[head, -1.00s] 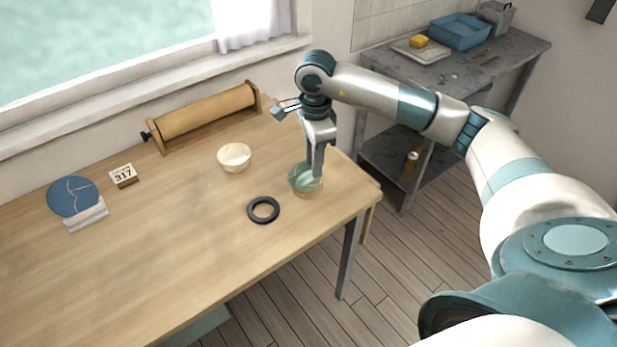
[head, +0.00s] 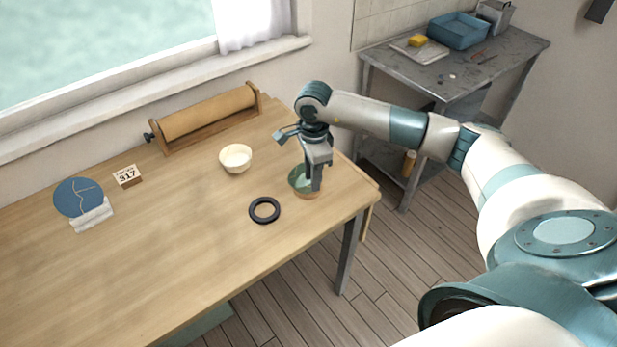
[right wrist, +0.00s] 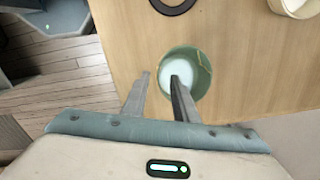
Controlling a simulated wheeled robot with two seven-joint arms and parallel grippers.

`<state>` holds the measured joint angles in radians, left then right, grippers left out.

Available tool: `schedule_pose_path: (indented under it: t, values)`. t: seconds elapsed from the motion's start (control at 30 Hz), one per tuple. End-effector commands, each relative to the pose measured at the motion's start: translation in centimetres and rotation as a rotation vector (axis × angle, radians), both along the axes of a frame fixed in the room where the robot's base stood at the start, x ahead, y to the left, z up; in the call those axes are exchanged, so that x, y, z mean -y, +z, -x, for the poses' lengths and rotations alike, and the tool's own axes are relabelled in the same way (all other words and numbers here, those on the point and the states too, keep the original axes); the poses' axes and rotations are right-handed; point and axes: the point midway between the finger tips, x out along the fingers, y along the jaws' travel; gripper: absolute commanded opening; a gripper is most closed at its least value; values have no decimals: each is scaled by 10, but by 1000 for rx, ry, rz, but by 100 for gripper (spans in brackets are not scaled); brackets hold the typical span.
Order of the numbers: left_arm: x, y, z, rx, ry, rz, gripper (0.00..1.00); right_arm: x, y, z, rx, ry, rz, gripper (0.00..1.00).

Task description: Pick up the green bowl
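The green bowl (head: 297,182) stands upright near the right end of the wooden table; its inside looks pale in the right wrist view (right wrist: 203,68). My right gripper (head: 316,180) points down at the bowl's right side. In the right wrist view the gripper (right wrist: 161,78) is open, its two fingers apart. One finger reaches over the bowl's inside and the other is outside its wall, with the rim between them. Whether a finger touches the bowl, I cannot tell. My left gripper is not in view.
A cream bowl (head: 235,158) and a black ring (head: 264,210) are left of the green bowl. A paper roll holder (head: 207,118), a calendar block (head: 128,176) and a blue cracked disc (head: 78,197) on a stand lie farther left. The table's front middle is clear.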

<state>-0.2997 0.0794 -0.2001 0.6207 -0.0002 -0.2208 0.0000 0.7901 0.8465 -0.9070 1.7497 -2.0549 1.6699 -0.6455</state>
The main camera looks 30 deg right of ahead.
Motion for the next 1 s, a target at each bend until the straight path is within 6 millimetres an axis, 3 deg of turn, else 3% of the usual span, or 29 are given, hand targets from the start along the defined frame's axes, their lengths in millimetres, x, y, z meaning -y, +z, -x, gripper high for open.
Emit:
schedule_pose_path:
  t: [0.2, 0.63, 0.73, 1.0]
  values:
    - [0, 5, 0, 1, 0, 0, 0, 0, -13, 0, 0, 0, 0, 26]
    - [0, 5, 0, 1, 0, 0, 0, 0, -13, 0, 1, 0, 0, 26]
    - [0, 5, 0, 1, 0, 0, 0, 0, -13, 0, 1, 0, 0, 2]
    - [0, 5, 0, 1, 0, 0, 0, 0, -13, 0, 2, 0, -1, 0]
